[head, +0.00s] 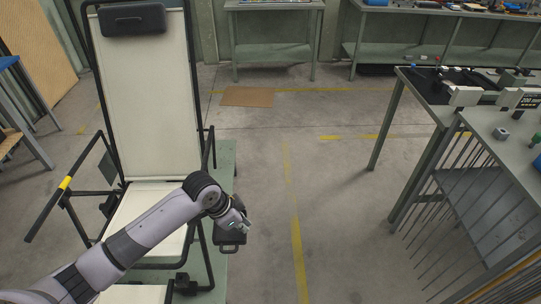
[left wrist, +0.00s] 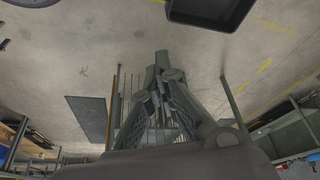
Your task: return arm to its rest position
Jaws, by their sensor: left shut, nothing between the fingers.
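My left arm (head: 150,226) reaches in from the lower left of the head view, in front of the lounger. Its gripper (head: 240,224) is beside and above a dark pad at the lounger's right side (head: 231,240); I cannot tell from this view whether they touch. In the left wrist view the left gripper (left wrist: 162,62) is shut and empty, fingers together. A dark, rounded-edged pad (left wrist: 210,10) shows at the top there, apart from the fingertips. My right gripper is not in view.
The folding lounger (head: 150,100) has pale panels, a black frame and a dark headrest (head: 132,19). It stands on a green base (head: 224,165). A workbench (head: 490,130) with metal rods below is at the right. The floor between (head: 320,220) is clear.

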